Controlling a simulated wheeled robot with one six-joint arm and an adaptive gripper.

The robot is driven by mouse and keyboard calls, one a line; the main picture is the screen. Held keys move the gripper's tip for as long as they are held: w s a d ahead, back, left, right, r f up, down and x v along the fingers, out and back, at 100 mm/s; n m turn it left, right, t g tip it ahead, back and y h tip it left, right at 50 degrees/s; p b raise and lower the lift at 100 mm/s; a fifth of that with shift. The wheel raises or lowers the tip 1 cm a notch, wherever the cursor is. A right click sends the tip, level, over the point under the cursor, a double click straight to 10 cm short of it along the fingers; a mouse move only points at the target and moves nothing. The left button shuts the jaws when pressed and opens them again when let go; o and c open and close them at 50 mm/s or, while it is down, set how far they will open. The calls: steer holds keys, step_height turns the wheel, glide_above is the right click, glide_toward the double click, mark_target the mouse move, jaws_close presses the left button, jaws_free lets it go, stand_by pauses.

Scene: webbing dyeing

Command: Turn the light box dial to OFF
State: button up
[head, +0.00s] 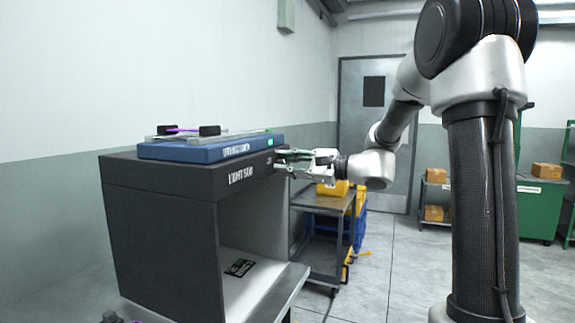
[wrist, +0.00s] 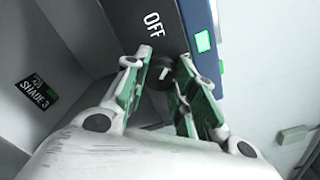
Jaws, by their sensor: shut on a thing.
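The light box (head: 160,215) is a dark grey, open-fronted cabinet with white lettering on its upper front edge. Its dial (wrist: 161,74) is a small dark knob with a pale mark, seen in the wrist view on the front edge near the white word OFF (wrist: 152,24). My gripper (wrist: 164,75) has its green-padded fingers on either side of the dial and is shut on it. In the head view my gripper (head: 282,162) reaches the right end of the box's front edge, and the fingers hide the dial there. I cannot tell which setting the mark points to.
A blue device (head: 205,150) with a lit green indicator lies on top of the box. A card reading SHADE 3 (wrist: 37,95) lies inside the box. A cart (head: 325,200) with a yellow item stands behind my gripper. The floor (head: 385,265) to the right is clear.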

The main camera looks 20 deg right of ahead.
steer(key=shift+n, duration=0.6)
steer(key=o, duration=1.1)
steer(key=shift+c, duration=0.2)
steer(key=v, duration=1.2)
